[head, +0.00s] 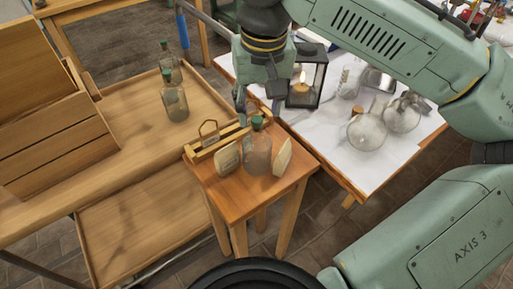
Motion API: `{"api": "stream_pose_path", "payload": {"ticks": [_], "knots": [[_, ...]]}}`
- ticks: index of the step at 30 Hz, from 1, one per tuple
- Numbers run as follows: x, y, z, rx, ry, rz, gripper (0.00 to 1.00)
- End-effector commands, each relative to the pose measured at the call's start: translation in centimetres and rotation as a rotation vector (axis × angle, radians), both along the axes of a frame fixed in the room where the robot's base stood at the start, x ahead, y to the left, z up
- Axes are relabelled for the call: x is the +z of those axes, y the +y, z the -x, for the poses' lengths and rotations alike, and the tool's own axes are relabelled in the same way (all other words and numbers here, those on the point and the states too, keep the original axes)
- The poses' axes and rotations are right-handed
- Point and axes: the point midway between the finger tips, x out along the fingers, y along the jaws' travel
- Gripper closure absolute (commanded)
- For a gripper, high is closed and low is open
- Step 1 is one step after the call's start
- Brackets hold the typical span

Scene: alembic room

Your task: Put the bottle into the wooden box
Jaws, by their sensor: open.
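A clear glass bottle with a green cap (257,150) stands upright on a small wooden stool (240,200). My gripper (257,105) points down just above and behind this bottle in the head view. It is open; its fingers are partly hidden and I cannot tell whether they touch the cap. A narrow wooden box-like piece with a metal handle (205,147) lies on the stool, left of and behind the bottle. A larger stacked wooden box (60,145) stands on the table at the left. I cannot tell which is the task's box.
Two pale labelled pieces (228,160) (283,156) flank the bottle closely. Two more green-capped bottles (175,98) (167,58) stand on the left wooden table (130,110). A lantern with a lit candle (305,85) and round glass flasks (366,132) stand on the white-topped table.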

Motion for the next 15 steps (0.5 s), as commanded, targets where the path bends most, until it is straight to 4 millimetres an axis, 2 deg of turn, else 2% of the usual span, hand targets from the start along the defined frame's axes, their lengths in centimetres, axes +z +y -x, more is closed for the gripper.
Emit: {"api": "stream_pose_path", "payload": {"ticks": [9, 15], "knots": [[-4.1, 0.3, -0.9, 0.0, 0.001, 0.002, 0.56], [-4.9, 0.3, -1.1, 0.0, 0.0, 0.0, 0.56]]}}
